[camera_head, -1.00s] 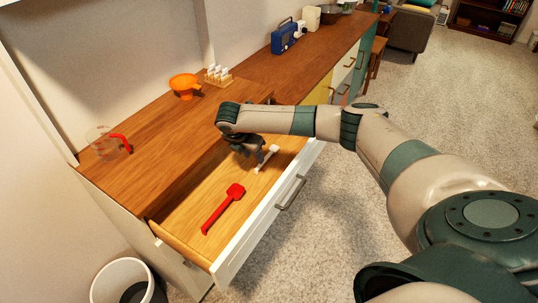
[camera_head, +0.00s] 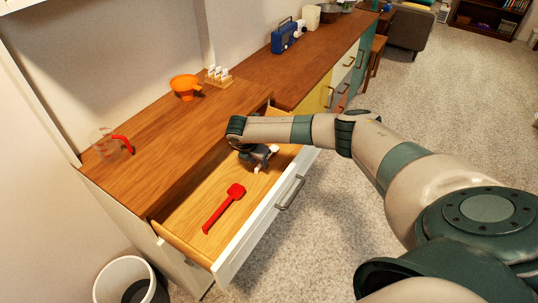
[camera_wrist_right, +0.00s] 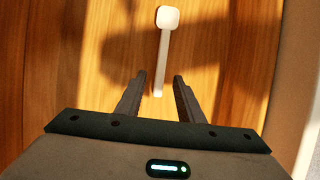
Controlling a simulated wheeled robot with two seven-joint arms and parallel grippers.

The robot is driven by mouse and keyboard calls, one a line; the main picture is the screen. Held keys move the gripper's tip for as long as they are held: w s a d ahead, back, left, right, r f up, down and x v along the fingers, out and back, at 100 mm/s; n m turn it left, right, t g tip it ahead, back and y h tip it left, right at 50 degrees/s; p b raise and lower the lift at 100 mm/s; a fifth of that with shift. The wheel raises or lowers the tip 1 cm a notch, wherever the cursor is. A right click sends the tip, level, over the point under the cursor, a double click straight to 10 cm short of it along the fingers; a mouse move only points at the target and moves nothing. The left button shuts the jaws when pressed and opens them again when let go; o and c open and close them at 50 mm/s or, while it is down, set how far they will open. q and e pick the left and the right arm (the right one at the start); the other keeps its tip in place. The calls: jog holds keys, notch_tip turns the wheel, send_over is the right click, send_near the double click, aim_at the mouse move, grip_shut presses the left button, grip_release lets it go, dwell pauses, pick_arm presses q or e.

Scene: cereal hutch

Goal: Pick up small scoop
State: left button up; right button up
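The small white scoop (camera_wrist_right: 167,45) lies in the open drawer. In the wrist view its handle end reaches down between the two fingertips, and its square head points away from the gripper. My right gripper (camera_wrist_right: 158,88) is open, with a finger on either side of the handle and gaps to both. In the head view my right gripper (camera_head: 262,153) is low in the far part of the drawer and covers much of the white scoop (camera_head: 272,150). A larger red scoop (camera_head: 224,209) lies nearer in the same drawer. My left gripper is not in view.
The drawer's white front (camera_head: 262,230) and wooden side walls surround the scoops. The wooden countertop (camera_head: 150,150) overhangs the drawer's back and holds a measuring cup (camera_head: 110,144), an orange funnel (camera_head: 185,86) and a small rack (camera_head: 218,76). A bin (camera_head: 128,282) stands on the floor.

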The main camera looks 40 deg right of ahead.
jog(key=shift+w+d+f, duration=0.1)
jog(key=shift+d+f, duration=0.05)
jog(key=shift+f, duration=0.4)
grip_shut()
jog(key=shift+r, duration=0.1)
notch_tip(320, 180, up, 10)
jog(key=b, duration=0.2)
dwell(0.5)
